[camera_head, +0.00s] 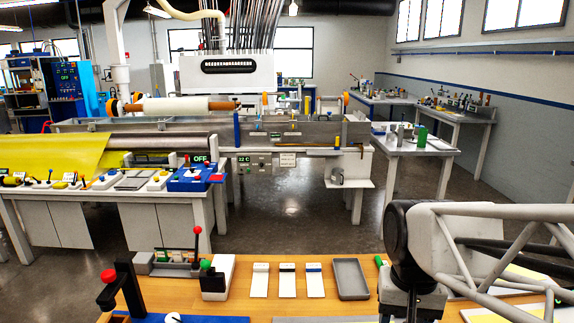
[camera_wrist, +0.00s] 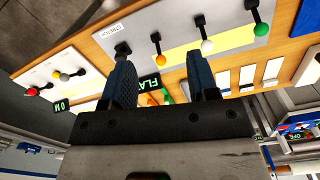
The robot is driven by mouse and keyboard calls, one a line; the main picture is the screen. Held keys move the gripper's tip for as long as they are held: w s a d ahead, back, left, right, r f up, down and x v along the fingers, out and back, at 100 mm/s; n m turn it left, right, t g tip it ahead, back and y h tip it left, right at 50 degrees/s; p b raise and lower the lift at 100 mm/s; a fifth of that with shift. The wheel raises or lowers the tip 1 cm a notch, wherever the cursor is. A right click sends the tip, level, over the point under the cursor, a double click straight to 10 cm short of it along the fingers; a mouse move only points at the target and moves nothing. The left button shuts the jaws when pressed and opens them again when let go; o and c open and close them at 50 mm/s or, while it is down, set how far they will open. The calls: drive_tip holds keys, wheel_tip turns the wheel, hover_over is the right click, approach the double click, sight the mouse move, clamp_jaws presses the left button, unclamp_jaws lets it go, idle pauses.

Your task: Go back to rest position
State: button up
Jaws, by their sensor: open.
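The fingertips are out of sight below the bottom edge there. In the wrist view the fingers point towards a panel with levers with an orange knob (camera_wrist: 160,90), a white knob (camera_wrist: 207,46) and a green knob (camera_wrist: 261,29). The fingers appear apart from these knobs, though the depth is hard to judge.
On the table are a grey tray (camera_head: 350,279), several white cards (camera_head: 287,281), a green-knobbed lever box (camera_head: 216,279) and a red-knobbed black lever (camera_head: 108,277). Behind is a long bath machine (camera_head: 290,133). Open floor (camera_head: 300,210) lies between.

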drive_tip(key=shift+s+a+r+n+t, duration=0.2)
drive_tip(key=shift+s+n+t, duration=0.25)
drive_tip(key=shift+s, duration=0.25)
drive_tip(key=shift+s+a+r+n+t, duration=0.1)
drive_tip(key=shift+s+r+n+t, duration=0.1)
drive_tip(key=shift+s+n+t, duration=0.4)
drive_tip(key=shift+s+a+r+n+t, duration=0.1)
drive_tip(key=shift+s+r+n+t, duration=0.2)
drive_tip(key=shift+s, duration=0.55)
drive_tip(key=shift+f, duration=0.1)
